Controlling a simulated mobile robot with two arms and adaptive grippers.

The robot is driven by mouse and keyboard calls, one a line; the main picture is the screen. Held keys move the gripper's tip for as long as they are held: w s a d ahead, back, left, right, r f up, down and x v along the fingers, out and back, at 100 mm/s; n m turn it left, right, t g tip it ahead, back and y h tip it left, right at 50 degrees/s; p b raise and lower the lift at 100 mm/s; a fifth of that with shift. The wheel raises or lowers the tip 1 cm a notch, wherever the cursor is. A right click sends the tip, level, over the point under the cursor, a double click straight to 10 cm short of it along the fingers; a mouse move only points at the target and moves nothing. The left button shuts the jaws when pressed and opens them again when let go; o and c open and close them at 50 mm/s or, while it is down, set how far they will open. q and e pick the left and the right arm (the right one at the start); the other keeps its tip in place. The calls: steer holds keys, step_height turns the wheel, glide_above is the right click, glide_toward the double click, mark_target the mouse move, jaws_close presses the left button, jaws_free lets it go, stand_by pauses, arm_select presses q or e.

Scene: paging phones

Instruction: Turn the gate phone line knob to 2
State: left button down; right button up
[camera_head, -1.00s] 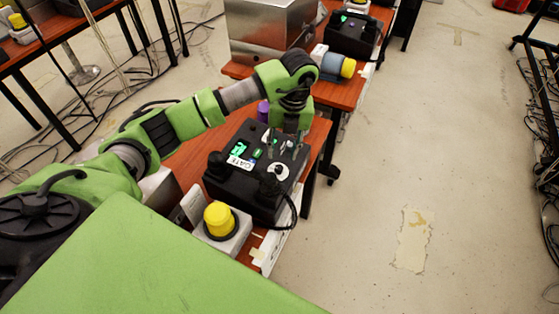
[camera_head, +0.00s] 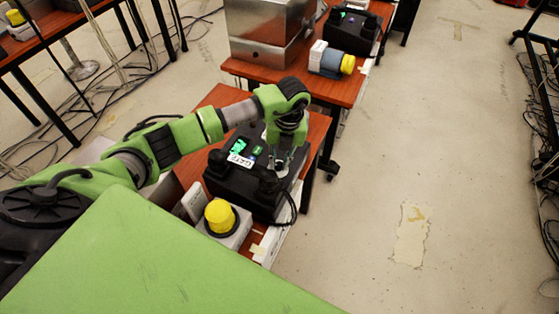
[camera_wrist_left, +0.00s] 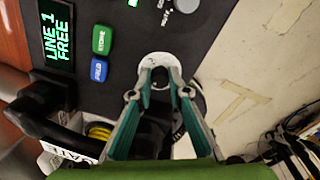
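The gate phone (camera_head: 232,186) is a black box on the near red-brown table, with a "GATE" label. In the left wrist view its display (camera_wrist_left: 57,38) reads "LINE 1 FREE", beside a green button (camera_wrist_left: 102,39) and a blue button (camera_wrist_left: 98,69). My right gripper is not in view.
A yellow-topped box (camera_head: 221,216) stands at the phone's near side. The handset (camera_head: 273,195) and its cord lie close to the gripper. Another phone (camera_head: 350,30), a metal box (camera_head: 268,28) and a yellow-ended cylinder (camera_head: 333,62) are on the farther table.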

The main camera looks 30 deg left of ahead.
arm_select(q)
steer(key=m+b, duration=0.2)
steer(key=m, duration=0.1)
steer(key=shift+w+f, duration=0.1)
steer(key=shift+f, duration=0.05)
steer(key=m+b, duration=0.2)
steer(key=m, duration=0.1)
steer(key=shift+m+b, duration=0.5)
steer(key=shift+m, duration=0.3)
steer(key=c, duration=1.9)
jaws_free()
steer(key=shift+d+r, duration=0.1)
steer(key=shift+r, duration=0.15)
